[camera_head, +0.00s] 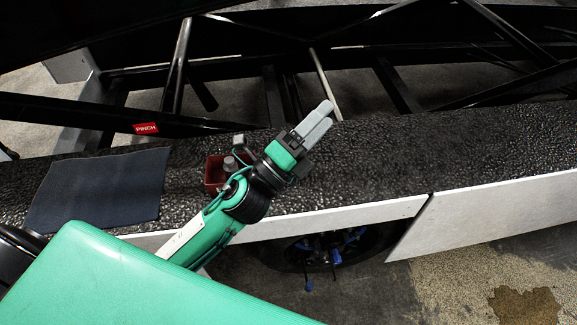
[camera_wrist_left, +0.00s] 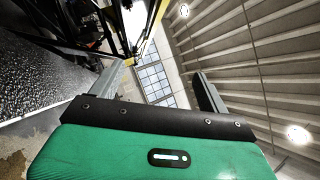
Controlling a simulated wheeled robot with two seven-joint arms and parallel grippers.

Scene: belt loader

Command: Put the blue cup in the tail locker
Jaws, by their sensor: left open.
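My left gripper (camera_head: 322,114) is above the black textured deck in the head view, its two grey fingers pointing up and to the right. In the left wrist view the gripper (camera_wrist_left: 158,78) has its fingers spread apart, with nothing between them. I cannot make out a blue cup in either view. I cannot pick out the tail locker either. My right gripper is not in view.
A small dark red bin (camera_head: 213,174) with a grey item (camera_head: 230,163) stands on the deck (camera_head: 385,155), partly behind my arm. A dark blue mat (camera_head: 98,190) lies at left. Black beams cross behind, one with a red PINCH label (camera_head: 146,128). A wheel with blue parts shows below.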

